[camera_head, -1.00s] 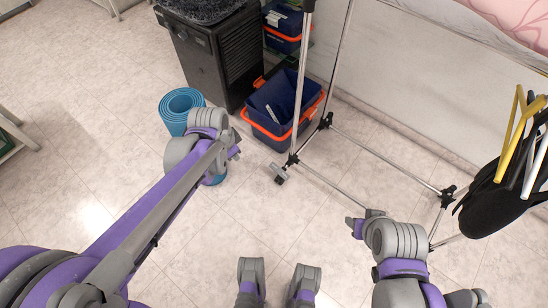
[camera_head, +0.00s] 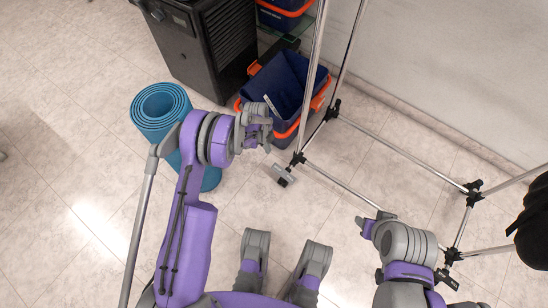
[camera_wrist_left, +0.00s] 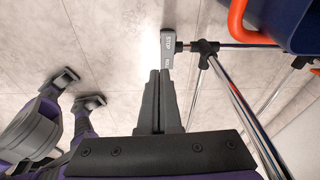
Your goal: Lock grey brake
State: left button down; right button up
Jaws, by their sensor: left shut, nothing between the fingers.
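The grey brake (camera_head: 284,171) is a small pedal on the caster at the near left foot of the chrome clothes rack (camera_head: 313,70). In the left wrist view the brake (camera_wrist_left: 168,47) shows the word STOP and points toward the fingers. My left gripper (camera_head: 268,143) is shut and empty, just above and left of the brake in the head view. In the left wrist view its joined fingertips (camera_wrist_left: 160,72) appear just below the pedal's end; I cannot tell whether they touch. My right gripper (camera_head: 362,224) is low at the right, away from the brake; its jaws are unclear.
A blue crate with an orange rim (camera_head: 322,101) stands close behind the brake. A rolled blue mat (camera_head: 160,107) stands behind my left forearm. A black cabinet (camera_head: 195,45) is at the back. The tiled floor in front of the rack is mostly free.

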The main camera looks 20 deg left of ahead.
pick_arm(q)
jog(key=f, duration=0.1)
jog(key=f+m, duration=0.1)
jog(key=shift+w+f, duration=0.4)
pick_arm(e)
jog(key=shift+w+a+f, duration=0.1)
jog(key=shift+w+f, duration=0.2)
jog(key=shift+f, duration=0.05)
pick_arm(q)
jog(key=shift+f, duration=0.1)
jog(key=b, duration=0.4)
send_near(272, 168)
jog(key=f, duration=0.2)
jog(key=d+f, duration=0.1)
jog(key=f, duration=0.2)
jog(key=shift+s+d+f, duration=0.1)
jog(key=shift+s+d, duration=0.05)
jog(key=shift+s, duration=0.05)
jog(key=shift+f, duration=0.55)
pick_arm(e)
jog(key=shift+s+x, duration=0.15)
jog(key=shift+x, duration=0.65)
jog(key=shift+s+x, duration=0.15)
jog(key=shift+x, duration=0.7)
jog(key=shift+w, duration=0.1)
